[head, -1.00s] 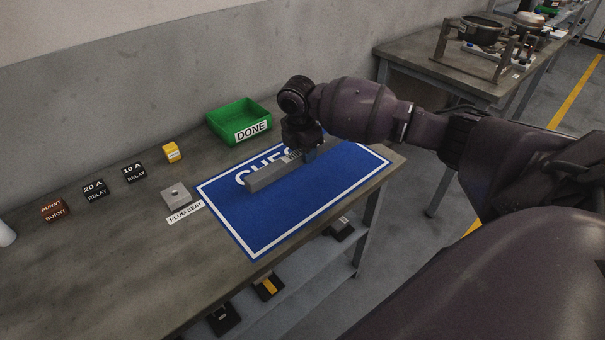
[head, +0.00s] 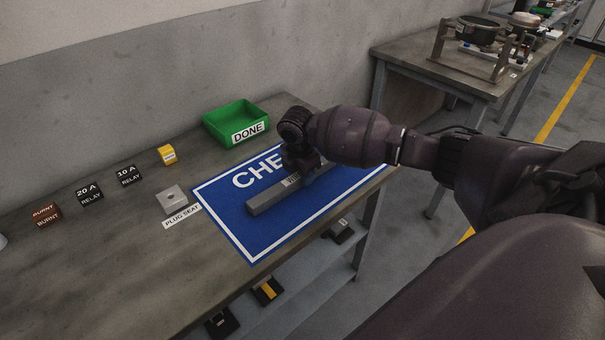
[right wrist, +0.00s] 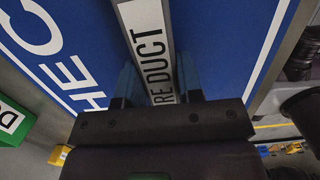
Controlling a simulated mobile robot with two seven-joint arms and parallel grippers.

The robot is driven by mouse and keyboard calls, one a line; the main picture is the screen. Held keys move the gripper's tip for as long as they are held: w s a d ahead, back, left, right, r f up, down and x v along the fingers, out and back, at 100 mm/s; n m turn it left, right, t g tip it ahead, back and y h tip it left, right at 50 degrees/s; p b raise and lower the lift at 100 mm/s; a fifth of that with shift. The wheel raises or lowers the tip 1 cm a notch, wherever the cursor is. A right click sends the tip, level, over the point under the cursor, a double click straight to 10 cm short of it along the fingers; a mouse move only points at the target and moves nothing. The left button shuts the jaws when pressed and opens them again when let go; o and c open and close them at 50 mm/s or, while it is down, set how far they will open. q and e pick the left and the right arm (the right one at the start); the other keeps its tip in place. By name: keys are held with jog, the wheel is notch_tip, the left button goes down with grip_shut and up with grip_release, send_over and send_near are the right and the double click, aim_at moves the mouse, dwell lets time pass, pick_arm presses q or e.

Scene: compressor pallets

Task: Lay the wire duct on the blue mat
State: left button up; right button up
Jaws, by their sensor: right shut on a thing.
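The wire duct (head: 268,200) is a long grey bar with a white label. It lies lengthwise over the blue mat (head: 242,228), inside the white border, at or very close to the surface; I cannot tell whether it touches. My right gripper (head: 300,176) is shut on the duct near its label, reaching down from above. The arm hides the duct's far end and part of the mat's lettering. My left gripper is not in view.
A green DONE bin (head: 238,122) stands behind the mat. To the left are a plug seat block (head: 172,199), a yellow block (head: 167,155), two relay blocks (head: 128,175) and a brown BURNT block (head: 45,214). The table's front edge runs close to the mat's near corner.

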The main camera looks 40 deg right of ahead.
aim_at(299, 175)
jog(key=shift+f, duration=0.1)
jog(key=o, duration=0.9)
jog(key=shift+o, duration=0.5)
jog(key=r, duration=0.3)
jog(key=a+r+p, duration=0.1)
jog(key=r, duration=0.3)
jog(key=r+p, duration=0.1)
jog(key=r, duration=0.2)
jog(key=shift+a+r, duration=0.15)
jog(key=shift+r, duration=0.15)
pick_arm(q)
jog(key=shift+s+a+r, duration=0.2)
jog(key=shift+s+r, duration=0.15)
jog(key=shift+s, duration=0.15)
pick_arm(e)
jog(key=shift+a+r, duration=0.1)
jog(key=shift+r, duration=0.7)
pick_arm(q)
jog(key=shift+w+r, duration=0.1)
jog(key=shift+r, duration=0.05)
pick_arm(e)
jog(key=shift+s+f, duration=0.1)
